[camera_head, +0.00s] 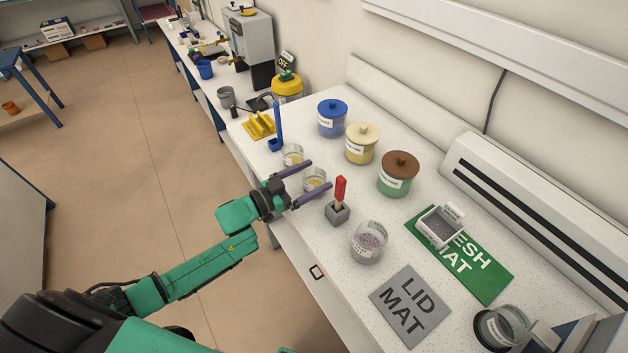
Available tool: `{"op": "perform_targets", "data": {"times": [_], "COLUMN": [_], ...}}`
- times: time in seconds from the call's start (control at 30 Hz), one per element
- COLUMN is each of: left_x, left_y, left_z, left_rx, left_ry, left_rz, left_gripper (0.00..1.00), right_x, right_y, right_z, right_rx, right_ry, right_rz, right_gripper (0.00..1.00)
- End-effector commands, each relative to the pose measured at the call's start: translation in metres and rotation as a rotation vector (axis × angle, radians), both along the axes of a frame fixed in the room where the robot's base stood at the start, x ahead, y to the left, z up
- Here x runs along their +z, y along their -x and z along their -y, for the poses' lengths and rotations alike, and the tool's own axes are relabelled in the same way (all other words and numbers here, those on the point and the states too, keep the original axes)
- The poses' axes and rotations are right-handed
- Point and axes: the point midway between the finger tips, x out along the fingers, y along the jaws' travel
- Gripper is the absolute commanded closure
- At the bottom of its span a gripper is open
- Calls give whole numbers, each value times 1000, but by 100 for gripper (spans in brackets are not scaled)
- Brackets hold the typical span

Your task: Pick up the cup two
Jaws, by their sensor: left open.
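Two small clear glass cups with yellow contents stand on the white speckled bench. One cup (314,181) is between the fingers of my left gripper (320,175), and the other cup (292,154) is just beyond the far finger. My left gripper is open, its two dark purple fingers reaching over the bench from the left. I cannot tell whether a finger touches the nearer cup. I cannot read a number on either cup, so which is cup two is unclear. My right gripper is not in view.
A red-handled tool in a grey block (337,212) stands close right of the fingers. A larger glass jar (369,243) is nearer me. Blue (333,119), cream (361,145) and brown-lidded (398,175) jars stand behind. A grey lid mat (410,306) and green mat (485,279) lie right.

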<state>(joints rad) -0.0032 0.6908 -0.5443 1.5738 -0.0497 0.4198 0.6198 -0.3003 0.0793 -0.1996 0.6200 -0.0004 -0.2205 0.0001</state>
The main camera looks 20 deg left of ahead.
Motion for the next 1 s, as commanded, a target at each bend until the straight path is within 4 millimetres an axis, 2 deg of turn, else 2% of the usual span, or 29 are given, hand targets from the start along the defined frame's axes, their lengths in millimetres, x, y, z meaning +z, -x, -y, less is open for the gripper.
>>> {"op": "perform_targets", "data": {"times": [0.07, 0.27, 0.3, 0.37, 0.5, 0.83, 0.93, 1.0], "left_x": [1, -1, -1, -1, -1, 5, 18, 34], "left_y": [-6, -6, -6, -6, -6, -6, -6, -6], "left_z": [5, 5, 5, 5, 5, 5, 5, 5], "left_rx": [0, 0, 0, 0, 0, -1, -2, -3], "left_ry": [-1, -1, -1, -1, -1, -1, -2, -2], "left_rz": [-1, -2, -2, -2, -2, 1, 1, 3], "left_gripper": [0, 0, 15, 38, 92, 92, 92, 92], "right_x": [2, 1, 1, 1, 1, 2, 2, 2], "right_y": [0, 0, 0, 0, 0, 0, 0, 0], "right_z": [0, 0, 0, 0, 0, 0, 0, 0], "right_rx": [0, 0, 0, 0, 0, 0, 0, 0], "right_ry": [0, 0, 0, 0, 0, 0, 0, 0], "right_rz": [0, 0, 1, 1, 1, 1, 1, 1], "right_gripper": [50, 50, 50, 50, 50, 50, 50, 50]}}
